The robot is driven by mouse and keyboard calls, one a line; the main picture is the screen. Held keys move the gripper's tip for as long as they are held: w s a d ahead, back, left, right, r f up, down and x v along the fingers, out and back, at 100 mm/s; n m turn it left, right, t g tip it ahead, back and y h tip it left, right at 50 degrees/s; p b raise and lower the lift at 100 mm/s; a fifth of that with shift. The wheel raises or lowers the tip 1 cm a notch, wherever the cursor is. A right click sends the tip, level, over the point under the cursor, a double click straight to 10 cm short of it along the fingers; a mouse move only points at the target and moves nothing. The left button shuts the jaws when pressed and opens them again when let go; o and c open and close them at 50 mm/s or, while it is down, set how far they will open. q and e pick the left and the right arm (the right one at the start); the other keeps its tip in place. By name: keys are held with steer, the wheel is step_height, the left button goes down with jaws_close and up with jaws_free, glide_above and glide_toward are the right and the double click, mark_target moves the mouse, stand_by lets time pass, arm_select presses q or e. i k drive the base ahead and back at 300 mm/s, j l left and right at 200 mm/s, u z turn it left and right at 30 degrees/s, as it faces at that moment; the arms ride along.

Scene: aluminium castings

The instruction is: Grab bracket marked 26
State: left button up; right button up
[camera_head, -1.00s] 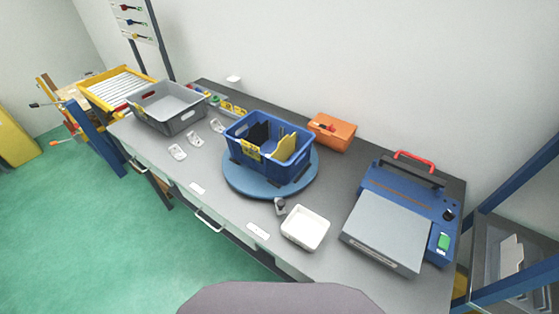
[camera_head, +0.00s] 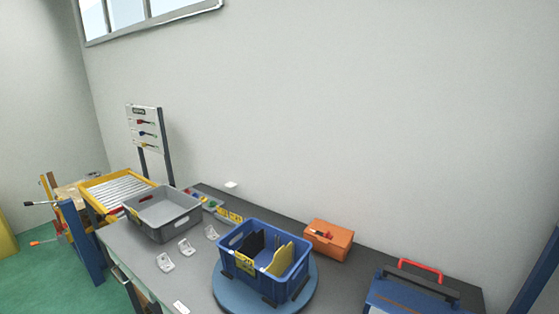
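Three pale metal brackets lie on the grey workbench (camera_head: 205,272), left of the blue crate. One bracket (camera_head: 165,262) is nearest the front, one (camera_head: 186,246) is in the middle and one (camera_head: 211,232) is nearest the crate. Any numbers on them are too small to read. The blue crate (camera_head: 297,284) stands on a round blue turntable (camera_head: 228,295) and holds black and yellow upright pieces. A yellow label is on its front. Neither of my grippers is in view.
A grey bin (camera_head: 184,228) stands at the bench's left end, beside a yellow roller rack (camera_head: 98,184). An orange box (camera_head: 343,241) sits behind the crate. A blue machine with a red handle (camera_head: 421,268) is at the right. A tool board (camera_head: 146,128) stands behind.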

mark_target(163, 264)
steer(key=i+j+z, duration=0.1)
steer(key=j, duration=0.3)
steer(key=i+j+z, duration=0.1)
steer(key=i+j, duration=0.15)
steer(key=j, duration=0.2)
steer(key=i+j, duration=0.15)
steer(key=j, duration=0.3)
steer(key=i+j+z, duration=0.15)
steer(key=j, duration=0.3)
steer(key=i+j+z, duration=0.1)
steer(key=j, duration=0.4)
steer(key=i+j+z, duration=0.1)
steer(key=j, duration=0.35)
steer(key=i+j+z, duration=0.1)
steer(key=j, duration=0.4)
